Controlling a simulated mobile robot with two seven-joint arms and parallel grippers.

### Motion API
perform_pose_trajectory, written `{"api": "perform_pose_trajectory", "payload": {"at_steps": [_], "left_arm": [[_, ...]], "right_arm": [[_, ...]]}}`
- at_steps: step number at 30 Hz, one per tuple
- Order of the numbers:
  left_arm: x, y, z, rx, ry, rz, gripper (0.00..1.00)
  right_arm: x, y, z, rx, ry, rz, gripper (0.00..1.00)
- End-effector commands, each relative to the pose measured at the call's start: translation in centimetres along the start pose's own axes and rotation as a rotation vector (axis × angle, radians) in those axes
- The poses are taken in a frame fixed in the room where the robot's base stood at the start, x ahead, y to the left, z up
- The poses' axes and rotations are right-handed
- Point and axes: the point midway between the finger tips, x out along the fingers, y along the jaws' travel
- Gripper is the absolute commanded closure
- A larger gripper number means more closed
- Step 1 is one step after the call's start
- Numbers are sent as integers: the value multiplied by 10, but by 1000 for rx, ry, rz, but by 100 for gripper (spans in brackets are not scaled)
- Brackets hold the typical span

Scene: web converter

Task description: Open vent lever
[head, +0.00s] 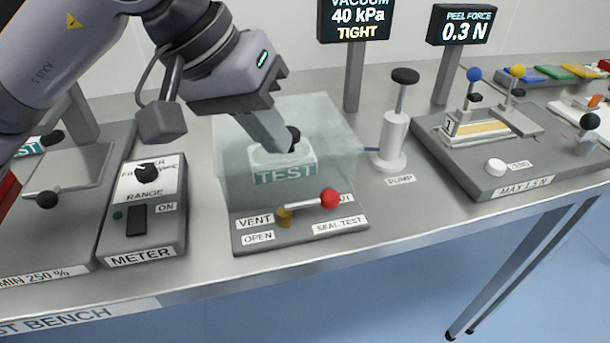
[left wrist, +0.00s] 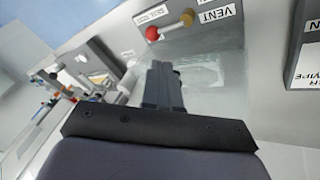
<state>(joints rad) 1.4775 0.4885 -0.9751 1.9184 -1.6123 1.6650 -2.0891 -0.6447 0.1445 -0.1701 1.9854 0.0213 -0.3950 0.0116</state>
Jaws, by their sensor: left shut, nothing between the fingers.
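The vent lever (head: 312,204) has a red ball knob at its right end and a brass pivot at its left end, beside the VENT label on the seal test station (head: 300,245). It lies roughly sideways along the front of the station. It also shows in the left wrist view (left wrist: 172,26). My left gripper (head: 290,142) is shut and empty, over the clear chamber (head: 335,125) behind the lever and apart from it. In the left wrist view its fingers (left wrist: 162,75) are together. My right gripper is not in view.
The pump (head: 393,140) stands right of the chamber. A display (head: 355,20) reads vacuum 40 kPa, TIGHT. The meter box (head: 143,220) stands left of the station. The peel force station (head: 490,150) is at the right. The bench's front edge is close below the lever.

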Motion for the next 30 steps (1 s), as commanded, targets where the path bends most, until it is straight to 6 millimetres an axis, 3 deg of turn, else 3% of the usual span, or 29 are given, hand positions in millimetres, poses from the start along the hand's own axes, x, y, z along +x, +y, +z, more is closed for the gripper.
{"api": "perform_pose_trajectory", "payload": {"at_steps": [13,30], "left_arm": [[6,-1,0,0,-1,-3,100],[93,0,0,-1,-2,0,100]], "right_arm": [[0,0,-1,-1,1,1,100],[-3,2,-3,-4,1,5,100]]}}
